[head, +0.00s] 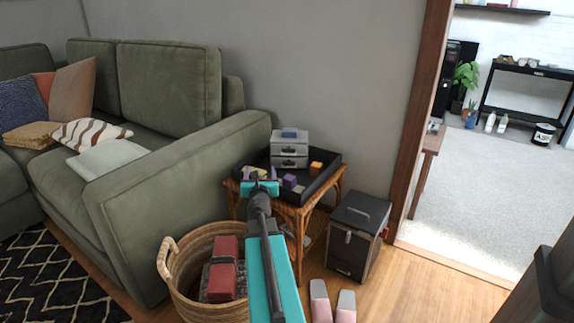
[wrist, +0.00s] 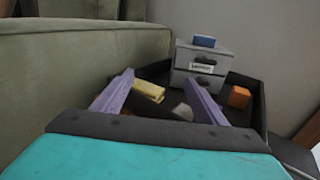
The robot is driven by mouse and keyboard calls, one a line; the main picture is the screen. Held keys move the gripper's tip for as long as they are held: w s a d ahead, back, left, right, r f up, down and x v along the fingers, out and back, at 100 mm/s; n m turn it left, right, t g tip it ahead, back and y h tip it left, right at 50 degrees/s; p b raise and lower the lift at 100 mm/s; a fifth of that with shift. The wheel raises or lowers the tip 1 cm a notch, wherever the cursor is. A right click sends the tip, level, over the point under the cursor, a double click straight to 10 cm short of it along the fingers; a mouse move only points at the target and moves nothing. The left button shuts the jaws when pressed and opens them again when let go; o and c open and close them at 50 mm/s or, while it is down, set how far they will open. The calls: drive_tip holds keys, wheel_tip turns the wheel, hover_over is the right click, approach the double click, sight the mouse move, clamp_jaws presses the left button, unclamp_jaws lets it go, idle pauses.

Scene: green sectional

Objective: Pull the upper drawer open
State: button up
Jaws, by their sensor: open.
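A small grey two-drawer unit (head: 289,140) stands at the back of a black tray on a side table. Its upper drawer (head: 275,151) and lower drawer (head: 276,162) look shut, each with a dark handle. The unit shows upper right of centre in the wrist view (wrist: 222,58), with a pale label on the upper drawer front (wrist: 183,64). My gripper (head: 262,181) is over the tray's near left part, in front and left of the unit and apart from it. In the wrist view its two purple fingers (wrist: 156,80) are spread with nothing held.
A blue block (head: 290,132) lies on the unit. The black tray (head: 328,172) also holds an orange block (head: 315,167), a purple block (head: 290,181) and a yellow piece (wrist: 148,91). The green sofa (head: 150,215) is close on the left; a wicker basket (head: 180,285) stands below.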

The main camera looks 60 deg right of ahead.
sight(289, 151)
drive_tip(key=s+d+m+g+h+b, duration=0.1)
drive_tip(key=s+d+b, duration=0.3)
drive_tip(key=s+d, duration=0.2)
drive_tip(key=shift+s+d+r+h, duration=0.15)
drive_tip(key=shift+s+d+h, duration=0.2)
drive_tip(key=shift+s, duration=0.5)
drive_tip(key=shift+w+d, duration=0.1)
drive_tip(key=shift+d, duration=0.05)
drive_tip(key=shift+x, duration=6.75)
